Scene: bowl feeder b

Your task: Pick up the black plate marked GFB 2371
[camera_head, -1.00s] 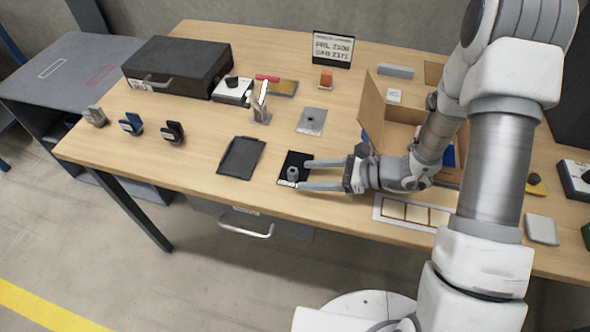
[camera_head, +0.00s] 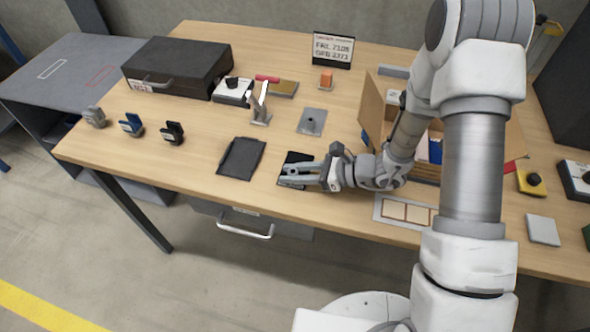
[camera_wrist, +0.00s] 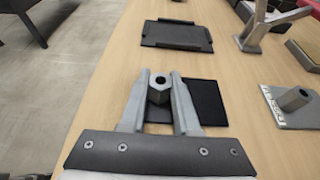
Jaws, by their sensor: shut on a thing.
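The black plate (camera_head: 298,158) lies flat near the table's front edge, with my gripper (camera_head: 283,174) low over it. In the wrist view my gripper (camera_wrist: 160,82) has its two fingers on either side of a grey hexagonal boss (camera_wrist: 159,88) with a hole, which stands up from the plate. The fingers are shut on this boss. Black plate surface (camera_wrist: 205,100) shows to the right of the fingers and between them. The plate still appears to rest on the table. The marking on it is not readable, and my fingers hide part of it.
A black tray (camera_head: 241,158) lies left of the plate. A grey plate with a boss (camera_head: 311,121) lies behind it. A cardboard box (camera_head: 370,107) stands to the right, beside my arm. A sign (camera_head: 333,48) stands at the back. Bare wood surrounds the plate.

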